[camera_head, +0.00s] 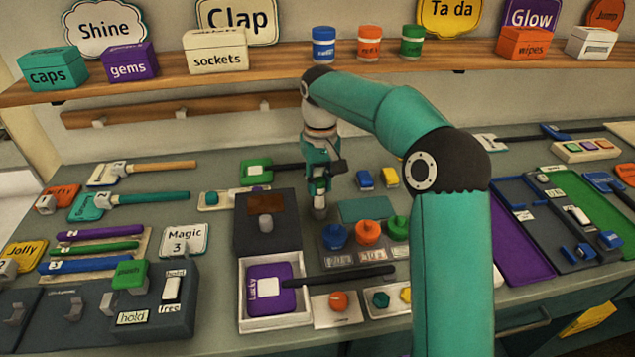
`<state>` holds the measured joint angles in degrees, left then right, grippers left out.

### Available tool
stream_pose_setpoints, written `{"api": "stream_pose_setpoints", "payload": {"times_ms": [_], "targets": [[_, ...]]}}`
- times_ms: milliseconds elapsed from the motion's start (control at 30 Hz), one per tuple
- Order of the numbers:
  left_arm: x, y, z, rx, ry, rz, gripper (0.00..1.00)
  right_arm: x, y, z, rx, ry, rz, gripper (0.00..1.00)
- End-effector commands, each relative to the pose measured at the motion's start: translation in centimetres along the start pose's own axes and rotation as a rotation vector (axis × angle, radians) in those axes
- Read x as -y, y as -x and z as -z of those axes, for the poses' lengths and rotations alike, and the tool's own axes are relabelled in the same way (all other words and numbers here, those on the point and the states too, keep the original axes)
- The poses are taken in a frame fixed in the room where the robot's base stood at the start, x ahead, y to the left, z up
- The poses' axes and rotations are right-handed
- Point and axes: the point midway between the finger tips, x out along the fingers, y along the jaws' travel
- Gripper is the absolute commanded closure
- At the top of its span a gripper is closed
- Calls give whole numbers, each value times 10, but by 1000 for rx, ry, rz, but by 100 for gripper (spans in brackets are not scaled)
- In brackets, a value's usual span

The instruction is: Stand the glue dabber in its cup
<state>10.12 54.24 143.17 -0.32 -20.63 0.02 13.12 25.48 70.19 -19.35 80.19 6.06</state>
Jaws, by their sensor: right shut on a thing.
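My right gripper (319,183) points down over the middle of the bench, just right of a dark box. It is shut on a small upright thing, which I take to be the glue dabber; the fingers hide most of it. A short grey-beige cylinder (320,209) shows directly below the fingertips. I cannot tell whether this is the dabber's lower end or its cup, nor whether it touches the bench. No other cup is clearly recognisable. My left gripper is not in view.
The dark box (250,240) with a grey knob stands close left. A white tray (243,322) holding a purple "Lucky" paddle (262,285) lies in front. Weights with blue, orange and green knobs (368,232) stand to the right. My right arm covers the bench at centre right.

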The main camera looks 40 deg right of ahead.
Motion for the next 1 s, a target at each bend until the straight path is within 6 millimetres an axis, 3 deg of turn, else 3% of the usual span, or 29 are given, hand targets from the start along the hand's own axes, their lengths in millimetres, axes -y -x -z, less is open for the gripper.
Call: {"api": "stream_pose_setpoints", "payload": {"times_ms": [1000], "targets": [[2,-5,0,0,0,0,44,0,-12,0,0,0,0,100]]}}
